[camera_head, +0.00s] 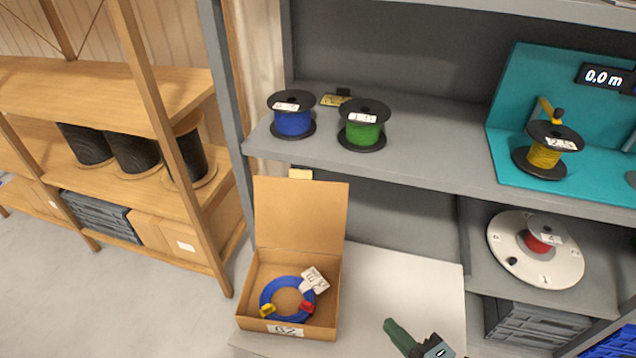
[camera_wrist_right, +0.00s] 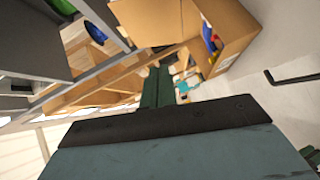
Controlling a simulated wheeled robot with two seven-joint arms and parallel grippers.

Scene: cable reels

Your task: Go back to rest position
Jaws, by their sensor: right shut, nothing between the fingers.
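My right gripper (camera_head: 388,322) shows at the bottom of the head view, over the front of the white table. Its green fingers are together with nothing between them, and it is apart from the box. In the right wrist view its fingers (camera_wrist_right: 157,88) point up the picture, and the cardboard box (camera_wrist_right: 228,30) is at the upper right. My left gripper is in neither view. In the head view, the open cardboard box (camera_head: 245,290) stands on the white table and holds a coiled blue cable (camera_head: 268,291) with a white tag.
A grey shelf (camera_head: 425,168) carries a blue reel (camera_head: 292,122), a green reel (camera_head: 362,134) and a yellow reel (camera_head: 545,156) on a teal stand (camera_head: 510,100). A white disc with a red reel (camera_head: 537,241) sits below. The table (camera_head: 400,285) is clear right of the box.

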